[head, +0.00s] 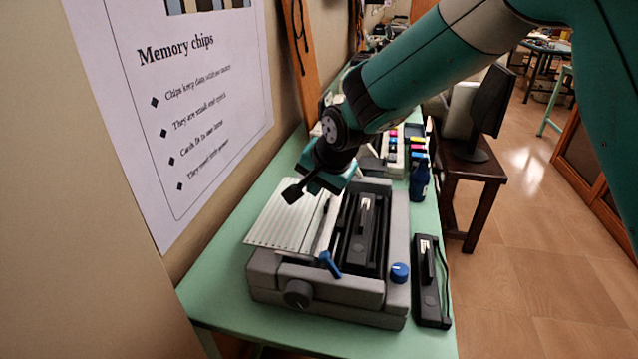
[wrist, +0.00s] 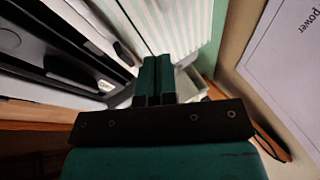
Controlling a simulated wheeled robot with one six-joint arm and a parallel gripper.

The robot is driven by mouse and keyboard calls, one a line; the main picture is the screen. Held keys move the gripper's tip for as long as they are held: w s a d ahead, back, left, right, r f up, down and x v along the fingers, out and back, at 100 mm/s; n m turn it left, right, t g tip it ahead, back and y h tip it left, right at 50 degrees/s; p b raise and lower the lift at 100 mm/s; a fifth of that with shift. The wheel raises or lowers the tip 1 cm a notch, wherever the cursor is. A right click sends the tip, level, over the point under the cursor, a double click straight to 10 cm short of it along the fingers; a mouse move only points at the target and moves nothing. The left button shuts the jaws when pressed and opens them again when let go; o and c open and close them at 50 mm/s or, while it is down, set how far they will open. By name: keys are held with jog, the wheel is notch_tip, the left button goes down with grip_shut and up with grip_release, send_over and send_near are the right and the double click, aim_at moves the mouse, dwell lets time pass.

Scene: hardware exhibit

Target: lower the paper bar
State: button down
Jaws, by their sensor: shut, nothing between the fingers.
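The grey printer (head: 372,296) stands on the green table, with a striped white sheet or cover (head: 285,222) on its left part. A pale narrow bar (head: 327,226), which may be the paper bar, runs along the right edge of the striped part. A blue lever (head: 331,264) sits near its front end. My gripper (head: 292,193) is above the far left part of the striped surface, apart from the bar as far as I can tell. In the wrist view my gripper (wrist: 155,66) shows its two teal fingers shut together and empty, with the striped surface (wrist: 180,22) beyond them.
A blue knob (head: 400,272) and a dark knob (head: 298,293) are at the printer's front. The wall with a poster (head: 190,100) is close on the left.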

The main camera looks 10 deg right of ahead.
jog(key=d+p+v, duration=0.1)
jog(key=v, duration=1.2)
jog(key=shift+w+d+p, duration=0.2)
jog(key=shift+d+p, duration=0.05)
jog(key=shift+p, duration=0.05)
jog(key=s+d+n+g, duration=0.1)
jog(key=s+n, duration=0.5)
jog(key=s, duration=0.7)
jog(key=s+d+n+g+y, duration=0.1)
jog(key=s+n+g, duration=0.3)
jog(key=s, duration=0.9)
jog(key=d+n, duration=0.1)
jog(key=n, duration=0.2)
jog(key=shift+d+r, duration=0.25)
jog(key=shift+s, duration=0.15)
